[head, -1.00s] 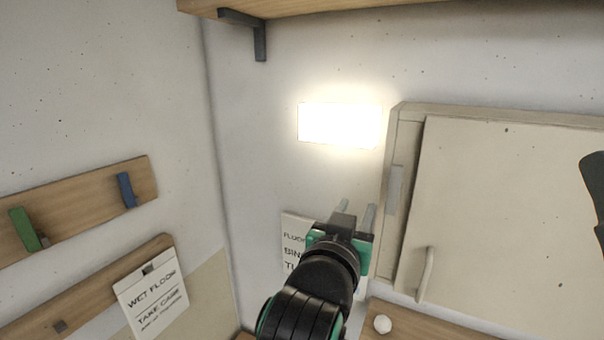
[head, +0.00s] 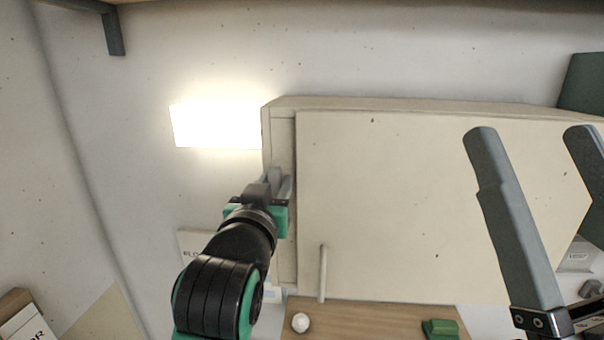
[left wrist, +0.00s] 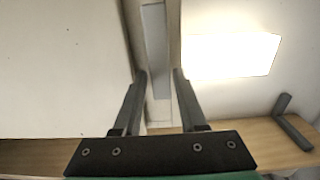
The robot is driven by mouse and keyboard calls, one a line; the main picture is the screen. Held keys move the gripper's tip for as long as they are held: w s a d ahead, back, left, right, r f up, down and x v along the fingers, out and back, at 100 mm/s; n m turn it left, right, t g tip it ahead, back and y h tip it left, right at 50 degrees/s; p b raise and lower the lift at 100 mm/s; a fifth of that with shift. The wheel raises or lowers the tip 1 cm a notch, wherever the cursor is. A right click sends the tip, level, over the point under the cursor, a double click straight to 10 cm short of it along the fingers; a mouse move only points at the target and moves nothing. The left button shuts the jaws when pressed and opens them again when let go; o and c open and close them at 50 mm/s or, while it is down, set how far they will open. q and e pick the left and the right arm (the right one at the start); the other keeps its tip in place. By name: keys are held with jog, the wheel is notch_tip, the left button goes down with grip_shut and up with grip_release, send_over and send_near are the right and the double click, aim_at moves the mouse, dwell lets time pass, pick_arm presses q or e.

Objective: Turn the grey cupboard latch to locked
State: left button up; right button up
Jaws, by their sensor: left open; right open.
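The beige cupboard (head: 400,200) has its door shut. Its grey latch (left wrist: 154,50) is a long flat bar on the narrow frame beside the door. In the left wrist view the bar runs lengthwise along the frame, nearly upright in the picture. My left gripper (head: 281,178) is open at the cupboard's left frame; its fingers hide most of the latch in the head view. In the left wrist view the open fingers (left wrist: 160,76) lie either side of the latch's line; I cannot tell whether they touch it. My right gripper (head: 528,135) is open and empty, in front of the door's right part.
A bright lamp panel (head: 215,125) is on the wall left of the cupboard. The door has an upright handle (head: 323,273) low at its left. Below are a wooden shelf (head: 375,316), a white round knob (head: 300,322) and a green object (head: 440,328).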

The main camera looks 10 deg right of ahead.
pick_arm(q)
jog(key=shift+w+d, duration=0.1)
jog(key=shift+w, duration=0.6)
jog(key=shift+s, duration=0.1)
jog(key=shift+c, duration=0.3)
grip_shut()
jog(key=shift+d+m, duration=0.3)
jog(key=shift+m, duration=1.1)
jog(key=shift+o, duration=0.3)
grip_release()
jog(key=shift+s, duration=0.1)
